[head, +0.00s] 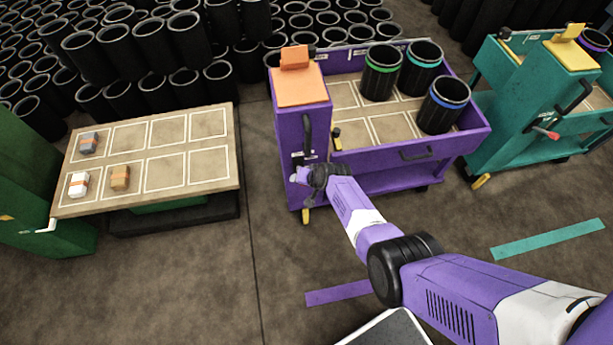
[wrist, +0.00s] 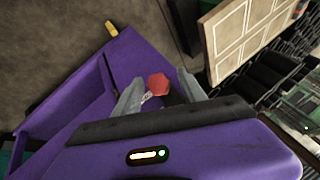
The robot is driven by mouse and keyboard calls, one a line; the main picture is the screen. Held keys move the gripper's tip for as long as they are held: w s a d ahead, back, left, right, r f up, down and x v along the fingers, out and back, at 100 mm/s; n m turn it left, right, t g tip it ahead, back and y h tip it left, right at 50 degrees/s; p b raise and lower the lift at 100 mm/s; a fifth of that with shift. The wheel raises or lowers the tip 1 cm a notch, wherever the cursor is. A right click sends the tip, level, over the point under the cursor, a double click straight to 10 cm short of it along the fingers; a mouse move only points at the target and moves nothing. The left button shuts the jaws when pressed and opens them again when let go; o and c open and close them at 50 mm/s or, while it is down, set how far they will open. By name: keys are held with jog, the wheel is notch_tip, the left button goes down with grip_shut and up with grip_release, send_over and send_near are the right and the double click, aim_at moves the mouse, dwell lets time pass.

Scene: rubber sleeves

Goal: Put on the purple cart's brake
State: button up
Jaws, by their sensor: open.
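The purple cart (head: 290,136) stands in the middle of the head view, with its tall end panel at its left. My gripper (head: 299,176) is in front of the lower part of this panel. In the wrist view my gripper (wrist: 159,78) is open, with a red knob (wrist: 158,84) on a short pale lever between its two grey fingers. I cannot tell whether either finger touches the knob. In the head view the knob is hidden by my gripper. A yellow foot piece (head: 306,215) sticks out at the cart's base and also shows in the wrist view (wrist: 111,28).
The cart's tray holds black sleeves with green (head: 381,72), teal (head: 422,66) and blue bands (head: 443,105). A teal cart (head: 525,100) with a red-knobbed lever (head: 548,133) stands at the right. A low table (head: 225,180) with small blocks is at the left. Floor between them is clear.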

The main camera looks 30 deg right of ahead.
jog(key=p+v, duration=0.1)
jog(key=v, duration=0.3)
jog(key=shift+s+r+p, duration=0.2)
jog(key=shift+r+p, duration=0.1)
jog(key=shift+r, duration=0.05)
dwell(0.4)
